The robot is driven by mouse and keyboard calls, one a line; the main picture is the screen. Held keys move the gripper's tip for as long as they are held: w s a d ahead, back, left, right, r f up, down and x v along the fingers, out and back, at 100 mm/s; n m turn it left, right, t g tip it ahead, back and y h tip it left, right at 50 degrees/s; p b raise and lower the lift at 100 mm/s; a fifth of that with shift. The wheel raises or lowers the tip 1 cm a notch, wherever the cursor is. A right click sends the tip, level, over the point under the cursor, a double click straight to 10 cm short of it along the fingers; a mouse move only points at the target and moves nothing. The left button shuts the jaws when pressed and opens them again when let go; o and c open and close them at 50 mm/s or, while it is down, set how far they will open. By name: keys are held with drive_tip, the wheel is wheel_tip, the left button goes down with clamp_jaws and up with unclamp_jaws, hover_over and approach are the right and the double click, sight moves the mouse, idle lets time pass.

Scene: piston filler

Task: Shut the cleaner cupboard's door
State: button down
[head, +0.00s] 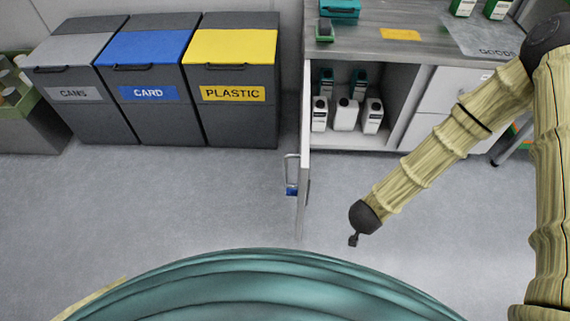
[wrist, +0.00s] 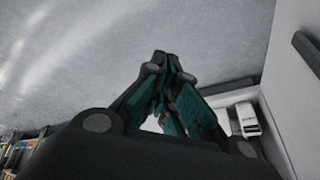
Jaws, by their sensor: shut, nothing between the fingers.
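The cleaner cupboard (head: 385,95) is open under the grey worktop. Its door (head: 304,150) stands swung out toward me, seen almost edge-on in the head view. A bar handle (head: 291,165) sits on the door's left face, with a small blue item (head: 291,190) at its lower end. My gripper (head: 354,241) is to the right of the door's near end, apart from it, over the floor. In the wrist view, my gripper (wrist: 160,65) shows dark fingers with green pads, shut and empty.
White bottles (head: 346,114) and green-topped ones stand inside the cupboard. Drawers (head: 450,90) are to its right. Three bins, including a yellow-lidded plastic bin (head: 232,95), stand left of the door. The floor (head: 190,200) between is clear. My arm crosses the right side.

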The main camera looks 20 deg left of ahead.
drive_tip(key=w+a+r+m+g+h+p, duration=0.1)
drive_tip(key=w+a+r+m+p, duration=0.25)
drive_tip(key=w+a+r, duration=0.6)
drive_tip(key=w+a+r+m+h+p, duration=0.1)
drive_tip(key=w+a+r+m+p, duration=0.3)
drive_tip(key=r, duration=1.1)
drive_tip(key=s+a+r+m+g, duration=0.2)
drive_tip(key=s+a+r, duration=0.1)
drive_tip(key=a+r, duration=0.55)
drive_tip(key=s+a+f+b, duration=0.1)
drive_tip(key=s+a, duration=0.4)
drive_tip(key=s, duration=0.4)
drive_tip(key=s+a+f+b, duration=0.1)
drive_tip(key=s+a+b, duration=0.1)
drive_tip(key=s+a, duration=0.5)
drive_tip(key=b, duration=0.4)
hover_over(286, 177)
drive_tip(key=s, duration=0.4)
drive_tip(key=shift+f, duration=4.5)
drive_tip(key=shift+w+d+n+g+h, duration=0.15)
drive_tip(key=shift+d+n+g+h, duration=0.2)
drive_tip(key=shift+d, duration=0.2)
drive_tip(key=shift+r, duration=0.1)
